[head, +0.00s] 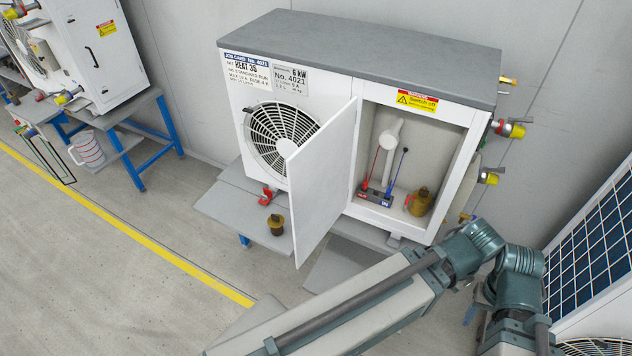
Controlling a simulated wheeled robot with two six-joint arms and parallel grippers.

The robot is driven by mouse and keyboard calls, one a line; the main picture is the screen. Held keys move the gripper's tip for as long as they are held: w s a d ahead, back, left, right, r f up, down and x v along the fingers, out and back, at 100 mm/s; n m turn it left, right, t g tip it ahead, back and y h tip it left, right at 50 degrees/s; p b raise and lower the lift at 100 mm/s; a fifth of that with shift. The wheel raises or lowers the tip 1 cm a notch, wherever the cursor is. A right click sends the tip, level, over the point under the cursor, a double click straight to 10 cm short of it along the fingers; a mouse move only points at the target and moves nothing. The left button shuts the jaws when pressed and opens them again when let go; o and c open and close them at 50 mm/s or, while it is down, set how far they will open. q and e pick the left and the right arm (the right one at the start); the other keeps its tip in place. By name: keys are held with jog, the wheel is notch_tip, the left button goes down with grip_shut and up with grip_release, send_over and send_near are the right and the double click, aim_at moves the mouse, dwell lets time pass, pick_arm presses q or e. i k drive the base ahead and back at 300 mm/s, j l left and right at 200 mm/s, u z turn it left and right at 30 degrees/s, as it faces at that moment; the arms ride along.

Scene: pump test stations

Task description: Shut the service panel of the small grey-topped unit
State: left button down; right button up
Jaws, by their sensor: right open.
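The small grey-topped unit (290,115) stands in the middle of the head view, a white box with a slatted fan at its left front. Its service panel (318,190) is a white door, hinged beside the fan and swung out well away from the open compartment (453,160). My right arm crosses the lower right in front of the unit. My left gripper is not in view.
Inside the compartment are a grey pipe, red and blue leads and a brass part (419,202). A brass fitting (276,225) and a red valve (267,195) lie on the grey shelf (238,207) below. Yellow-capped valves (510,129) stick out at the right.

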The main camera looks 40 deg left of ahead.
aim_at(318, 172)
jog(key=k+j, duration=0.15)
jog(key=j, duration=0.3)
jog(key=k+j+z, duration=0.15)
jog(key=j, duration=0.35)
jog(key=k+j, duration=0.15)
jog(key=j, duration=0.3)
jog(key=k+j+z, duration=0.15)
jog(key=j, duration=0.3)
jog(key=k+j, duration=0.2)
jog(key=j, duration=0.25)
jog(key=k+j+z, duration=0.15)
jog(key=j, duration=0.3)
jog(key=k+j, duration=0.25)
jog(key=j, duration=0.15)
jog(key=i+j+z, duration=0.1)
jog(key=z, duration=0.15)
jog(key=i+j, duration=0.05)
jog(key=i, duration=0.05)
